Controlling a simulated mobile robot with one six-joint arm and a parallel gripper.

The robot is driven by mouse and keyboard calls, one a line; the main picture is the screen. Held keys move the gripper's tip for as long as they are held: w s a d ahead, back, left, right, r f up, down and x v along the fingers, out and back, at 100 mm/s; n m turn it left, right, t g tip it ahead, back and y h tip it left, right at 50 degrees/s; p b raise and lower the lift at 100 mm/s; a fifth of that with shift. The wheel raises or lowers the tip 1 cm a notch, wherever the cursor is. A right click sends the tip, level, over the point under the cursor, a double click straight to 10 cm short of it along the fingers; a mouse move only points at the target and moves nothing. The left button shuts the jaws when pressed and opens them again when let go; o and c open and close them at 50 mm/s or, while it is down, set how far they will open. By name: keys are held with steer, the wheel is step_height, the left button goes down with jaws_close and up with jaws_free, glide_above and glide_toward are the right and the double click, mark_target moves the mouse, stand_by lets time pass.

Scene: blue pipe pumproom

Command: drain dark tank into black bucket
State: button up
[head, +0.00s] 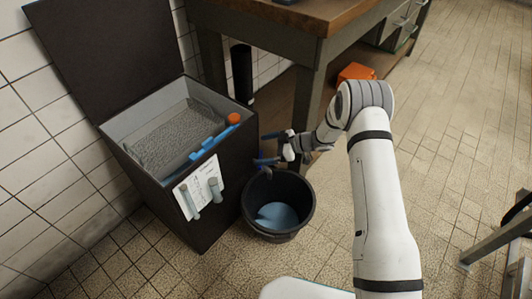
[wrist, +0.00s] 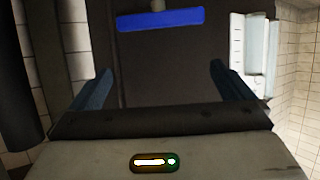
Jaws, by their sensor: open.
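The dark tank (head: 215,222) stands at the left with its lid raised against the wall; its front also fills much of the wrist view (wrist: 160,60). The black bucket (head: 262,232) stands on the floor at the tank's right side, with pale blue liquid (head: 278,216) in it. A flat blue handle (wrist: 160,19) lies crosswise on the tank side in the wrist view, below a small grey stub. My gripper (head: 268,148) is open and empty beside the tank, above the bucket's back rim. Its fingers (wrist: 158,85) are spread short of the handle, which I cannot make out clearly in the head view.
A wooden-topped workbench (head: 318,48) stands behind the tank, with an orange box (head: 355,72) under it. A white sheet with two tubes (head: 203,188) is on the tank's front. Blue piping with an orange cap (head: 233,118) is inside. The tiled floor at right is mostly clear.

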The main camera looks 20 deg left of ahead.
step_height(320, 180, up, 5)
steer(key=shift+r+p, duration=0.2)
steer(key=shift+p, duration=0.5)
